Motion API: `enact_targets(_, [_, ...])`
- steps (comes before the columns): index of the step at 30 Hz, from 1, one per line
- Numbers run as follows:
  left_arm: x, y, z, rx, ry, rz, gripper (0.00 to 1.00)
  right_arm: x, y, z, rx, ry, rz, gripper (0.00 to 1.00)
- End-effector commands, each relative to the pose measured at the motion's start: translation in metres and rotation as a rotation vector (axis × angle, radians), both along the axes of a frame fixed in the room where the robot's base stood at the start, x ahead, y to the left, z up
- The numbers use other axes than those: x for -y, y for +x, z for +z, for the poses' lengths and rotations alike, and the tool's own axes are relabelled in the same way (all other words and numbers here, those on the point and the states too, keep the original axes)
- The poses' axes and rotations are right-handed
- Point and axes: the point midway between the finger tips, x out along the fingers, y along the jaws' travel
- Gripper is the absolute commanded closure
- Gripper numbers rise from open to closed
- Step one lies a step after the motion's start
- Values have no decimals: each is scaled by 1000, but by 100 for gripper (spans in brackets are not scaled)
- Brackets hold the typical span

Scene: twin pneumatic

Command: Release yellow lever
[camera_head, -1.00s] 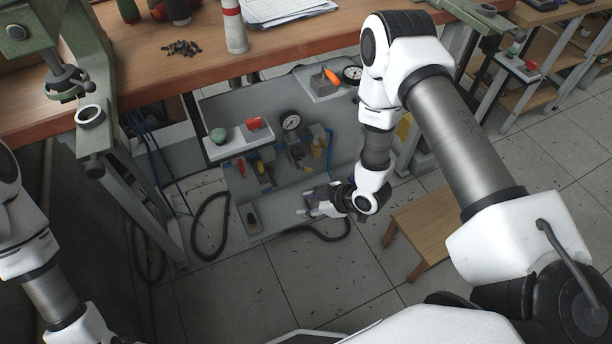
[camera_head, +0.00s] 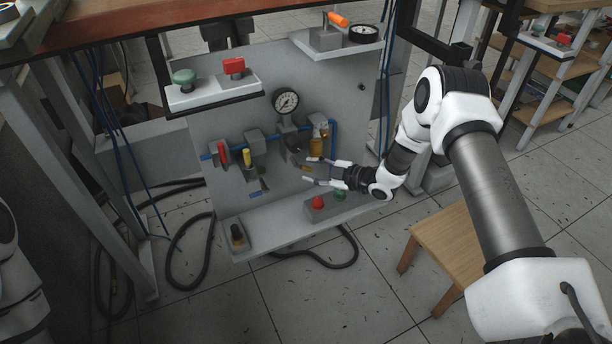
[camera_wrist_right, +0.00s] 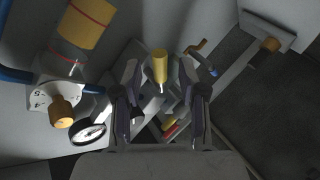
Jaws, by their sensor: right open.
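The upright panel carries a yellow lever (camera_head: 247,158) on a grey valve block, just right of a red lever (camera_head: 222,153). My right gripper (camera_head: 310,170) points left in front of the panel, right of the yellow lever and apart from it. Its fingers are open. In the right wrist view, a yellow cylindrical part (camera_wrist_right: 160,56) shows between the open fingers; I cannot tell whether it is touched or which lever it belongs to. Red and yellow pieces (camera_wrist_right: 172,130) show beyond, low between the fingers. My left gripper is out of view.
A gauge (camera_head: 286,101), a blue pipe (camera_head: 333,138) and a filter unit (camera_head: 319,138) sit close to my right gripper. A box with a red button (camera_head: 318,202) lies below it on the ledge. A wooden stool (camera_head: 455,240) stands to the right.

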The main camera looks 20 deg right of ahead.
Motion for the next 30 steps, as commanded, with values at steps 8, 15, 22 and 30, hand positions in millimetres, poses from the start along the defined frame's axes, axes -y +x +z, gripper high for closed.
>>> enact_targets(8, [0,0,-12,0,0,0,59,-14,22,-8,1,0,-1,59])
enact_targets(15, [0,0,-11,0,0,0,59,-14,21,-8,-1,1,0,87])
enact_targets(22, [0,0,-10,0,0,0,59,-14,21,-7,-1,-1,-1,100])
enact_targets(30, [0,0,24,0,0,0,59,-12,22,3,1,-137,-1,100])
